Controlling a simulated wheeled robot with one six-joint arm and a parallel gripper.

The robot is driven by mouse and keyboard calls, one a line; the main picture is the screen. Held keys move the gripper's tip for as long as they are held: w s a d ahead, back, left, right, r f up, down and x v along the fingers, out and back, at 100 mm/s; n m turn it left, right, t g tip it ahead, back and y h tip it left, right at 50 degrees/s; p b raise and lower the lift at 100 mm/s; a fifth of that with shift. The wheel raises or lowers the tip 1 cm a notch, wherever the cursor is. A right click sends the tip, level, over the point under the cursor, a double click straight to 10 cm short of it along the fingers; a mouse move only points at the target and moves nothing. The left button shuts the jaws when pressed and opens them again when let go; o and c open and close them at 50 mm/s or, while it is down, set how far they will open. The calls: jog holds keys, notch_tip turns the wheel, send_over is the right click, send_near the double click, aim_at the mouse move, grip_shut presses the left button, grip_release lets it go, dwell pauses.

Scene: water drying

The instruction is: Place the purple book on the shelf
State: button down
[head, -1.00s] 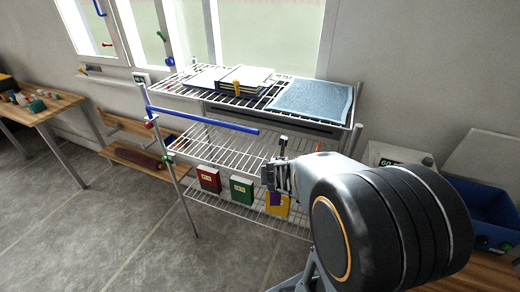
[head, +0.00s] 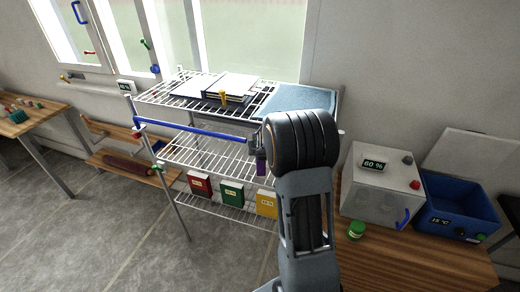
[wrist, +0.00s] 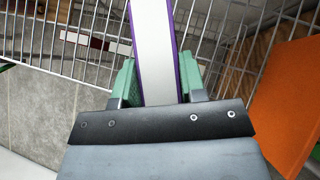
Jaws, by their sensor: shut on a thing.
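My gripper (wrist: 158,78) is shut on the purple book (wrist: 154,40); its green finger pads press both covers, with white page edges between them. In the head view the purple book (head: 261,166) shows only as a small purple patch below my gripper (head: 258,146), beside the right part of the wire shelf (head: 205,160). My arm hides most of the book and the shelf's right end. Wire bars lie beyond the book in the wrist view. I cannot tell whether the book touches the shelf.
Red (head: 199,185), green (head: 231,193) and yellow (head: 266,204) books stand on the lower tier. The middle tier's visible left part is bare. A blue bar (head: 195,133) runs along the front. An orange panel (wrist: 290,100) is close at right.

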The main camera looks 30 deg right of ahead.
jog(key=shift+w+d+f+b, duration=0.1)
jog(key=shift+w+f+b, duration=0.15)
jog(key=shift+f+b, duration=0.45)
jog(key=shift+s, duration=0.1)
jog(key=shift+f+b, duration=0.1)
jog(key=shift+b, duration=0.2)
jog(key=shift+f, duration=0.2)
jog(key=c, duration=0.7)
grip_release()
jog(key=shift+r, duration=0.1)
